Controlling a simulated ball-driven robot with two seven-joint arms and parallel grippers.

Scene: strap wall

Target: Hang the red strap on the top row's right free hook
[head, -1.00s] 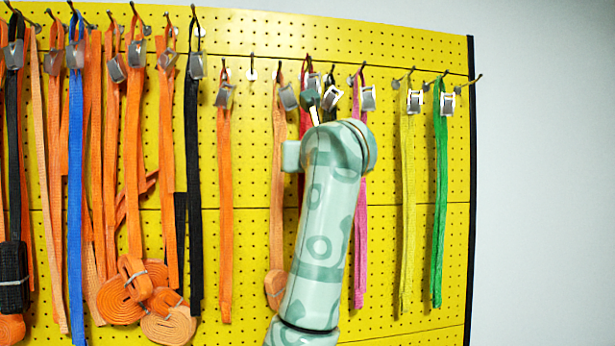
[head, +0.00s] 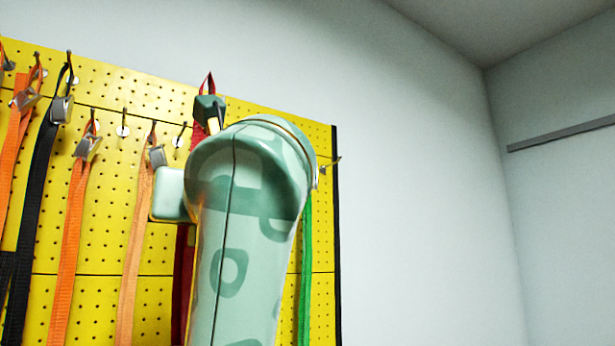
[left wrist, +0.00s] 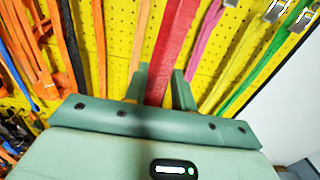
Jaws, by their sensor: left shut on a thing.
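The red strap (head: 184,270) is held in my left gripper (head: 209,108), with its small loop standing above the fingers. The rest hangs down, partly hidden behind my left arm. In the left wrist view the red strap (left wrist: 175,40) runs between the two fingers of the left gripper (left wrist: 160,88). An empty hook (head: 123,125) is left of the held strap, between an orange and a pale orange strap. Another bare hook (head: 180,135) is just left of the gripper. My right gripper is out of view.
The yellow pegboard (head: 60,290) carries a black strap (head: 35,190), an orange strap (head: 72,220), a pale orange strap (head: 135,240) and a green strap (head: 306,270). The pink strap (left wrist: 205,35) shows in the left wrist view. Bare wall lies right of the board.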

